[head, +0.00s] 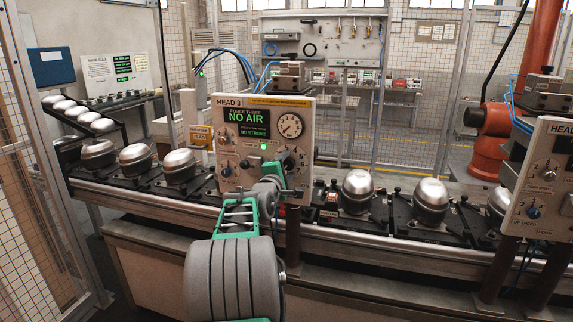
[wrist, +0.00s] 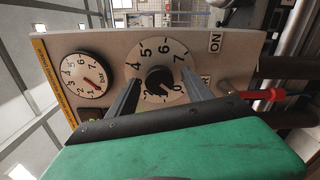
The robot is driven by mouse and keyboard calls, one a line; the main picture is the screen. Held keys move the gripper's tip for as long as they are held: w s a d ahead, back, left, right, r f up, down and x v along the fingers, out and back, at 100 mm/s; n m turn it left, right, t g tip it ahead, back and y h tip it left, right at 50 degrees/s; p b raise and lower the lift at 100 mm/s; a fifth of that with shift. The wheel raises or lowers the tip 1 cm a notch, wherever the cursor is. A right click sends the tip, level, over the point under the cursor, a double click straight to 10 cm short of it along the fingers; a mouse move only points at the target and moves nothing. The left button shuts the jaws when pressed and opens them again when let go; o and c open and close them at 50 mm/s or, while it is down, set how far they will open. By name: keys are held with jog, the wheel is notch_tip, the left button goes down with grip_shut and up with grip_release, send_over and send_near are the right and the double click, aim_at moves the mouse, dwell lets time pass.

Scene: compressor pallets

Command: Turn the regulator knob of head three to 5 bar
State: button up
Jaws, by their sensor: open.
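The head three panel (head: 240,107) is cream, with a green-lit screen (head: 247,117) reading "NO AIR" and "NO STROKE". Its black regulator knob (wrist: 160,79) sits on a white numbered dial (wrist: 147,55), seen turned in the wrist view. The knob's mark appears to be at the low end near 0, but is small. A pressure gauge (wrist: 88,75) marked bar has its red needle near the low numbers. My gripper (wrist: 163,80) is open, with one finger on each side of the knob; contact is not clear. In the head view my gripper (head: 277,172) partly covers the dial.
A red-handled lever (wrist: 270,95) lies right of the dial in the wrist view, near an "ON" label (wrist: 215,43). The conveyor (head: 340,236) carries metal domes (head: 358,188) below the panel. Another panel (head: 541,185) stands at the right.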

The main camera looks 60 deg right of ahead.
jog(key=shift+c, duration=0.3)
grip_shut()
dwell(0.4)
